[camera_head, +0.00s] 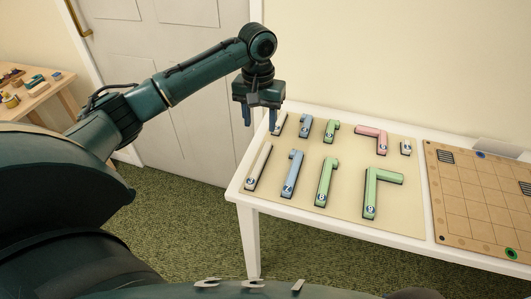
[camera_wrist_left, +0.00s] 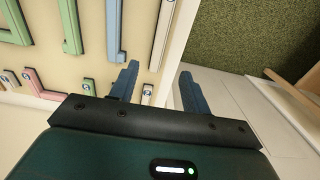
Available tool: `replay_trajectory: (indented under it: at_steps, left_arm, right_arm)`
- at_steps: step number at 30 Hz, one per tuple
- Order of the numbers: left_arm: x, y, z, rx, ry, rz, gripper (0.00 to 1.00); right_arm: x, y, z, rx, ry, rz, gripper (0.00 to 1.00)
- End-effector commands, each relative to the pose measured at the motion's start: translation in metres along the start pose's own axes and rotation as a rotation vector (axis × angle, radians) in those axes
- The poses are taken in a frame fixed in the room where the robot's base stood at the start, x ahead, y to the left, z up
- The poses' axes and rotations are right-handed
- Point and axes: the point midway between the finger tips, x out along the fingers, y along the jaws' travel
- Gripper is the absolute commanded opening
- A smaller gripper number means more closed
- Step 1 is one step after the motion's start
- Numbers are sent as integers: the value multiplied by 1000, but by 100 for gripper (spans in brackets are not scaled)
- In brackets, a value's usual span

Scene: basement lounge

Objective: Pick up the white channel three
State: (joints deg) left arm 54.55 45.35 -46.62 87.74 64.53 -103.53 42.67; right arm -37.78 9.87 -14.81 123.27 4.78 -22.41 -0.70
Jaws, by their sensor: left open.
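Several white channels show in the head view, and their numbers are too small to read. A short one (camera_head: 278,124) lies at the back left of the beige mat, a longer one (camera_head: 258,166) at the front left, and a small one (camera_head: 406,147) at the back right. My left gripper (camera_head: 260,116) is open and empty above the table's far left corner, beside the short back-left channel. In the left wrist view the short white channel (camera_wrist_left: 147,92) lies between the open fingers (camera_wrist_left: 159,88), nearer one finger. The long white channel (camera_wrist_left: 162,34) lies beyond.
Blue (camera_head: 291,174), green (camera_head: 325,183) and pink (camera_head: 371,138) channels lie on the mat (camera_head: 225,203) close by. A wooden grid board (camera_head: 480,190) is at the right of the white table. A wall stands behind, and a door (camera_head: 170,90) is at the left.

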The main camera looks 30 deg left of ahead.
Motion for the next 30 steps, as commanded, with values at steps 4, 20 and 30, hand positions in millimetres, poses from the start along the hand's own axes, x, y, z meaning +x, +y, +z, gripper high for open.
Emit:
replay_trajectory:
  at_steps: [4,20,30]
  left_arm:
    - [8,-5,0,-15,-13,-10,47]
    - [79,-4,0,-13,-9,-8,47]
    - [124,0,1,-11,-8,-8,47]
  right_arm:
    - [-2,-2,4,3,-4,-5,36]
    - [-2,-3,14,15,-17,-10,36]
    - [1,-2,16,22,-14,-10,36]
